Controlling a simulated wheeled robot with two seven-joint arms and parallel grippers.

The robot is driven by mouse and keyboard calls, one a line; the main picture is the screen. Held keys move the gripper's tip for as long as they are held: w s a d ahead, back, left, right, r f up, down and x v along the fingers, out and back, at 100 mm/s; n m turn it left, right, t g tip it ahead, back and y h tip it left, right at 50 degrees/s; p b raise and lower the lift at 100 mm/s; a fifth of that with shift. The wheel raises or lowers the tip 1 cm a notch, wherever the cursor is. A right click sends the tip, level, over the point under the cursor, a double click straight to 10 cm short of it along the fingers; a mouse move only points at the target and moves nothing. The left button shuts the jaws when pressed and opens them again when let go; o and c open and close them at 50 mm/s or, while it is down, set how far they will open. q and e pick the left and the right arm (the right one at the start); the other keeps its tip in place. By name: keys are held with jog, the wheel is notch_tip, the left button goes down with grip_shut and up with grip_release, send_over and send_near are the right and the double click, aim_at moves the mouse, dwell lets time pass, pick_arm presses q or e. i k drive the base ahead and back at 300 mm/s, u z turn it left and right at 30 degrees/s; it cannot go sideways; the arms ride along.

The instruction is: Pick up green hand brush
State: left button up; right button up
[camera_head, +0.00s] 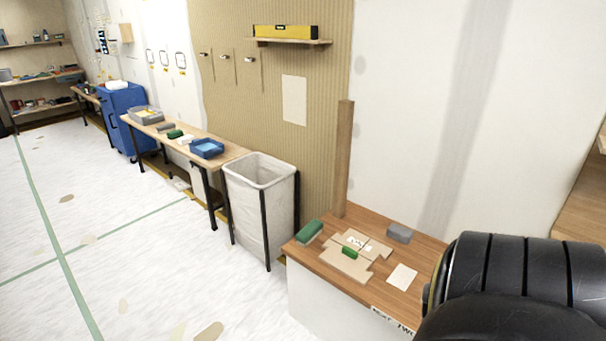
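Two green things lie on the near wooden workbench (407,252). One is a larger green block-like item (309,231) at the bench's left end. The other is a small green item (349,252) lying on the beige cut pieces (345,265) near the middle. A third small green item (175,134) lies on the farther long table. I cannot tell for certain which of these is the hand brush. Neither of my grippers shows in this view.
A grey block (399,232) and a pale card (402,277) also lie on the near bench. A wooden post (343,160) rises behind it. A lined waste bin (262,205) stands left of the bench. A blue tray (207,148) sits on the long table. The left floor is mostly open.

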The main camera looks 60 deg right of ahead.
aim_at(304, 237)
jog(key=z, duration=0.3)
jog(key=i, duration=2)
jog(key=z, duration=1.05)
jog(key=i, duration=1.5)
jog(key=z, duration=1.95)
jog(key=i, duration=0.65)
jog(key=z, duration=0.55)
